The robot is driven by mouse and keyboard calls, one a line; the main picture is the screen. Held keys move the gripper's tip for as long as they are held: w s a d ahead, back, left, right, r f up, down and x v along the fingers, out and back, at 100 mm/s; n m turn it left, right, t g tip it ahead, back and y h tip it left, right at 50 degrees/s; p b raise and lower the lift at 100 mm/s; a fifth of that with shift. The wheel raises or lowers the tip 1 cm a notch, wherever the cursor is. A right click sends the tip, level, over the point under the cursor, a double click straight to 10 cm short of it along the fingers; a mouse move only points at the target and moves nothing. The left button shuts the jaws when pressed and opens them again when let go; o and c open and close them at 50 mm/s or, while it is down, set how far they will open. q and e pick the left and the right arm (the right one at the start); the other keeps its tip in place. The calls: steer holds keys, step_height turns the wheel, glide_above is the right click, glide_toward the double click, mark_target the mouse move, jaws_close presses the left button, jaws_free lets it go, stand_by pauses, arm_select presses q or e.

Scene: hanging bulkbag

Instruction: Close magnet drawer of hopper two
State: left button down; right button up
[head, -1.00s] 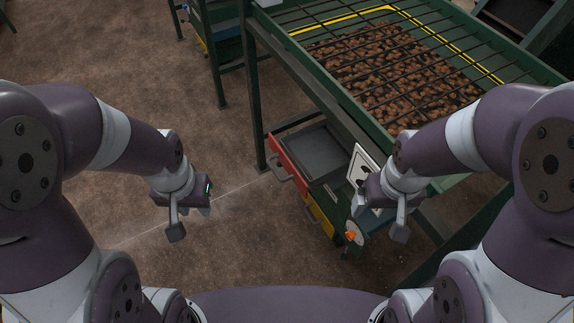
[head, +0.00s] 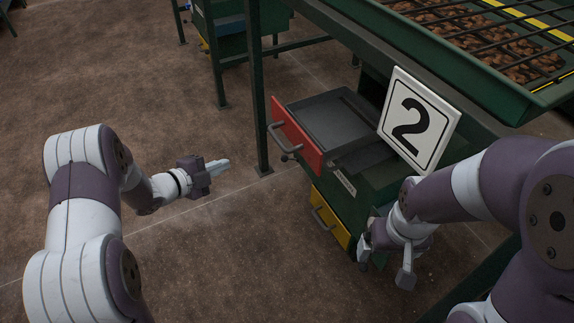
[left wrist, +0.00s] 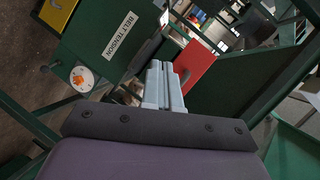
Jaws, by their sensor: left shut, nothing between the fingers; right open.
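The magnet drawer has a red front (head: 296,138) with a grey handle (head: 284,149) and stands pulled out of the green hopper frame, its dark tray (head: 335,120) showing. A white sign with a black 2 (head: 418,120) is beside it. My left gripper (head: 222,164) is shut and empty, left of the red front and apart from it in the head view. In the left wrist view its fingers (left wrist: 163,88) point toward the red front (left wrist: 195,66). My right gripper (head: 383,262) is open and empty, below the sign near the yellow drawer.
A yellow drawer front (head: 330,219) with a handle is below the red one. An orange knob on a white dial (left wrist: 82,78) and a "BELT TENSION" label (left wrist: 121,35) show in the left wrist view. Green legs (head: 259,90) stand behind the drawer. Floor at left is clear.

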mark_target(299, 130)
arm_select(q)
steer(key=s+d+r+m+g+h, duration=0.25)
steer(key=d+r+m+h, duration=0.3)
steer(key=r+m, duration=0.3)
steer(key=shift+t+h, duration=0.35)
steer(key=shift+h, duration=0.1)
steer(key=b+x, duration=0.1)
steer(key=x, duration=0.3)
steer(key=b+x, duration=0.1)
steer(key=x, duration=0.3)
steer(key=b+x, duration=0.1)
steer(key=x, duration=0.3)
steer(key=shift+d+f, duration=0.2)
steer(key=shift+f, duration=0.2)
steer(key=shift+w+d+r, duration=0.15)
steer(key=shift+w+d, duration=0.05)
steer(key=shift+d, duration=0.15)
arm_select(e)
steer(key=shift+f, duration=1.35)
